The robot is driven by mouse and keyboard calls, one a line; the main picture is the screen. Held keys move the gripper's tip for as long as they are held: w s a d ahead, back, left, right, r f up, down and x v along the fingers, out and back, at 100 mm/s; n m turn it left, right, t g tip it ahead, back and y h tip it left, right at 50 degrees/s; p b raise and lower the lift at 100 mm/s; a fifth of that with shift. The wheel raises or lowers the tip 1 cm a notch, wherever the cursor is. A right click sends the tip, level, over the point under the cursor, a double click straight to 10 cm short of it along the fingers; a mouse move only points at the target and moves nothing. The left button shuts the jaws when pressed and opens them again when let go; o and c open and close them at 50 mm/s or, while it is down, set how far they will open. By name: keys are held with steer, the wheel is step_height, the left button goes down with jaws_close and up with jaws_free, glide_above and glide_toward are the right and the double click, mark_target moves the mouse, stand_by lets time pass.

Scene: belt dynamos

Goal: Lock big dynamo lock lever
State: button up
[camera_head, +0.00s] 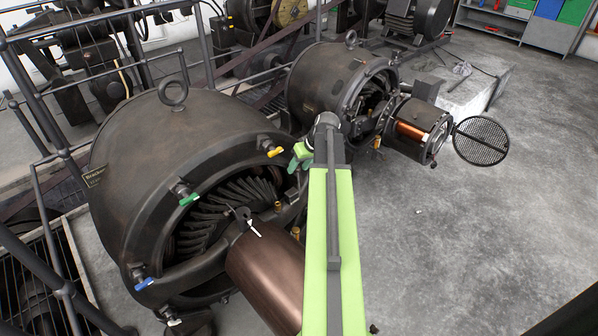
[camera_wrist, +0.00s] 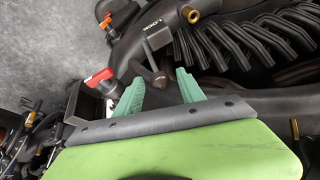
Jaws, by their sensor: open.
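The big dynamo (camera_head: 175,125) is the large dark, rusty housing at the left of the head view, with its finned rotor (camera_head: 225,205) showing through the open end. In the wrist view, a dark lever with a square plate marked LOCK (camera_wrist: 159,37) stands by the fins (camera_wrist: 235,45). Its lower end reaches close to the gap between my fingers; contact cannot be told. My gripper (camera_wrist: 159,76) has two teal fingers apart, with nothing clearly held. In the head view, my gripper (camera_head: 300,158) is at the dynamo's right rim, and my green arm hides what lies behind it.
A red-handled valve (camera_wrist: 99,76) is close to my left finger in the wrist view. Yellow (camera_head: 275,151), green (camera_head: 189,198) and blue (camera_head: 143,284) handles sit around the rim. A smaller dynamo (camera_head: 335,85) is behind. Floor at right is clear.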

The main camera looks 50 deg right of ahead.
steer(key=shift+c, duration=0.3)
jaws_close()
stand_by(1.0)
